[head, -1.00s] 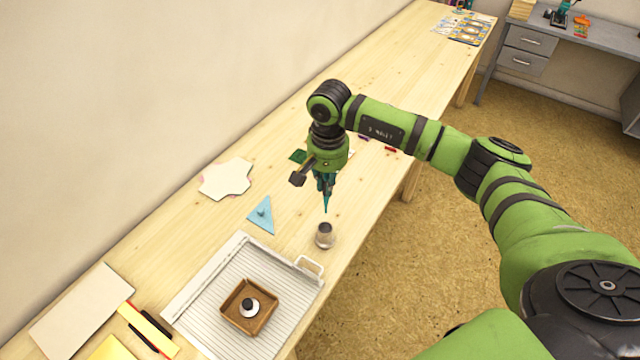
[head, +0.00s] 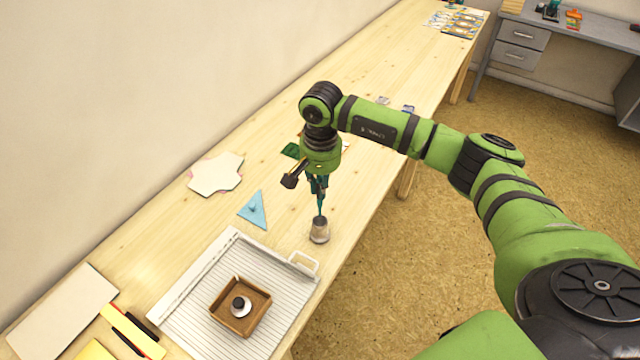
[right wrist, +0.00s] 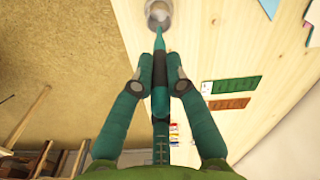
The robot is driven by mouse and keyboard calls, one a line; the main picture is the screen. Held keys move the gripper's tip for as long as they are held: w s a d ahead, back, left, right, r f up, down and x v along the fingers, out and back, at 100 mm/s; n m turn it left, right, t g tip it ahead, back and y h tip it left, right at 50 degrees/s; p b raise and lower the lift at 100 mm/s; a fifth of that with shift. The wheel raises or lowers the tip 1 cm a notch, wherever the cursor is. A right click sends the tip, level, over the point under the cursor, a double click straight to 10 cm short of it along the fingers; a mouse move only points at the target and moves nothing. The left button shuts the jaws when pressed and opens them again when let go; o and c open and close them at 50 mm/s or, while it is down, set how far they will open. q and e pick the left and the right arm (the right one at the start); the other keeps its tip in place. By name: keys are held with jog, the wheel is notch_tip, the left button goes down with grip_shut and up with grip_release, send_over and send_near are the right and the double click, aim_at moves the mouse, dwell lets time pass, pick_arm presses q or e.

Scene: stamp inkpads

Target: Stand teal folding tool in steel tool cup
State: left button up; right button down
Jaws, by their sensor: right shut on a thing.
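My right gripper (head: 318,186) is shut on the teal folding tool (head: 321,204), which hangs upright with its thin end down. In the right wrist view the tool (right wrist: 159,85) runs between the two fingertips (right wrist: 160,75), its narrow tip towards the cup. The steel tool cup (head: 319,234) stands upright on the table below the gripper; it also shows at the top of the right wrist view (right wrist: 158,20). The tool's tip is at the cup's mouth; I cannot tell whether it is just above or slightly inside. My left gripper is out of view.
A ribbed white board (head: 185,308) with a handle and a wooden tray (head: 217,309) lies in front of the cup. A light blue triangle (head: 254,211) and a pale cut sheet (head: 216,175) lie to the left. The table's edge is close on the cup's right.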

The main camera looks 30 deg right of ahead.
aim_at(320, 203)
jog(key=shift+f+b, duration=2.6)
jog(key=shift+f, duration=0.55)
jog(key=c, duration=1.2)
grip_release()
jog(key=shift+o, duration=0.2)
jog(key=shift+r, duration=0.15)
notch_tip(320, 203, up, 12)
jog(key=shift+f, duration=0.1)
jog(key=shift+s+f, duration=0.1)
jog(key=shift+s, duration=0.05)
